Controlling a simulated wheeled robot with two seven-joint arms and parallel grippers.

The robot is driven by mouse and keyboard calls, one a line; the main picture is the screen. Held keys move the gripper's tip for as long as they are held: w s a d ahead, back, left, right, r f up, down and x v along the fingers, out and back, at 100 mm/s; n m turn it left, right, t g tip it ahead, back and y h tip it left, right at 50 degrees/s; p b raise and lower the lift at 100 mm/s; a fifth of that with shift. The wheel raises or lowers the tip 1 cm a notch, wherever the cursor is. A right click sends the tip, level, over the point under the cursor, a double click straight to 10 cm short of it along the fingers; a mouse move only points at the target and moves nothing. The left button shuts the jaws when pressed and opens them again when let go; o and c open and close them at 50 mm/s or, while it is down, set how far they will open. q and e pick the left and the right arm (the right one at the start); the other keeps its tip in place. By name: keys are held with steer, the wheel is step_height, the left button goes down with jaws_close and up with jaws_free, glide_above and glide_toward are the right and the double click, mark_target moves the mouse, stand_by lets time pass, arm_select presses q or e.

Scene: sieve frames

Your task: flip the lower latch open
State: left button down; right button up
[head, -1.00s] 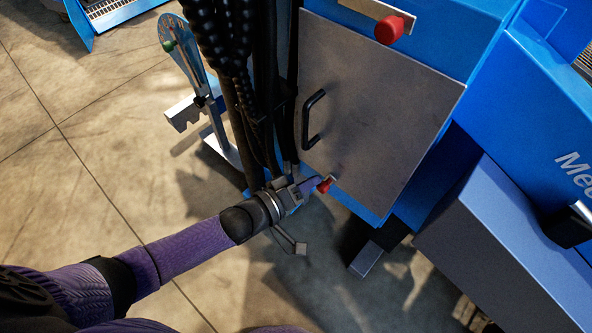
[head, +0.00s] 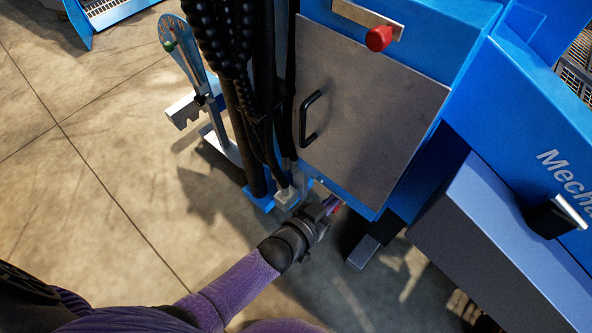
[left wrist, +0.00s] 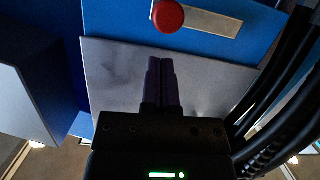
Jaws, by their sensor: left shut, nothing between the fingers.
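The lower latch's red knob (head: 338,208) just shows past my left gripper (head: 330,205), at the lower edge of the grey door (head: 375,110). The gripper hides most of this latch in the head view. In the left wrist view, which appears upside down, a red knob (left wrist: 168,16) sits on a pale metal bar (left wrist: 210,22), apparently the same latch, lying along the door edge. My left gripper (left wrist: 161,62) is shut and empty, its fingertips a little short of the knob in that picture. The upper latch has a red knob (head: 379,38) on a metal bar (head: 350,12). My right gripper is out of view.
A black handle (head: 309,118) stands out from the door. Black hoses (head: 240,80) hang close to the left of it. A blue-grey box (head: 500,255) stands at the lower right. Open concrete floor (head: 90,190) lies at the left.

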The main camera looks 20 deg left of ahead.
arm_select(q)
steer(key=shift+s+d+f+b, duration=0.1)
steer(key=shift+d+f+b, duration=0.15)
steer(key=shift+f, duration=0.2)
steer(key=shift+s+d+f+b, duration=0.1)
steer(key=shift+d+f+b, duration=0.1)
steer(key=shift+f, duration=0.25)
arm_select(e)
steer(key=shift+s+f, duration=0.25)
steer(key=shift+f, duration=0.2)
